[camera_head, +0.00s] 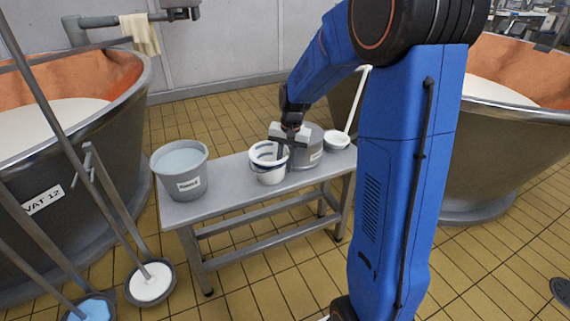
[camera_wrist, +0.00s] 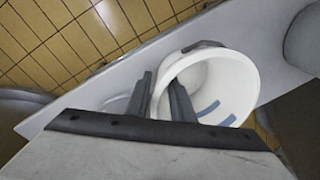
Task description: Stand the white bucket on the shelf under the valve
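The white bucket (camera_head: 271,176), with blue marks inside, stands on the grey metal bench. In the wrist view the white bucket (camera_wrist: 245,82) opens toward the camera. My gripper (camera_head: 281,150) points down at the bucket's rim. In the wrist view my gripper (camera_wrist: 161,82) has its fingers spread, one outside the wall and one inside the mouth, with the rim between them. A gap shows between the tips, so it looks open; contact with the wall is unclear. I cannot make out the valve or the shelf for certain.
The bench (camera_head: 232,189) also bears a grey labelled bucket (camera_head: 186,187), another grey container (camera_head: 314,152) close behind the white bucket, and a long-handled white ladle (camera_head: 337,141). Large vats (camera_head: 70,150) stand on both sides.

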